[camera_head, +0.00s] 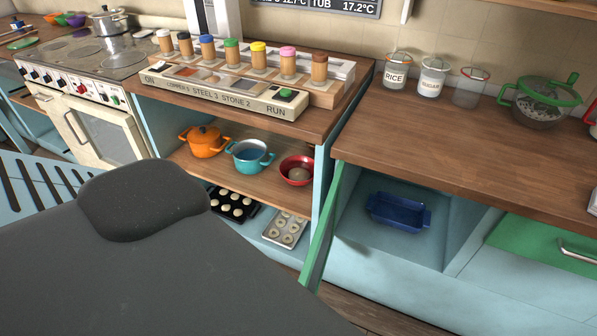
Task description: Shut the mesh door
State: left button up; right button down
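No mesh surface shows clearly. A green door (324,222) stands open, seen almost edge-on, at the left side of a cupboard that holds a blue baking dish (398,212). A light blue panel with dark slots (38,187) stands at the far left in front of the stove side; I cannot tell whether it is the mesh door. Neither of my grippers is in view. A large dark grey part, probably mine, fills the lower left and hides the lower part of the slotted panel and the floor there.
An open shelf (220,168) holds orange, teal and red pots, with two baking trays below. The stove (95,110) is at the left. Jars and a green-rimmed colander (540,103) stand on the right counter (440,130). A green drawer front (545,245) is at the right.

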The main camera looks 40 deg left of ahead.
aim_at(312, 270)
jog(key=k+j, duration=0.1)
jog(key=j, duration=1.35)
jog(key=k+j+z, duration=0.15)
jog(key=k+j, duration=0.6)
jog(key=k, duration=0.05)
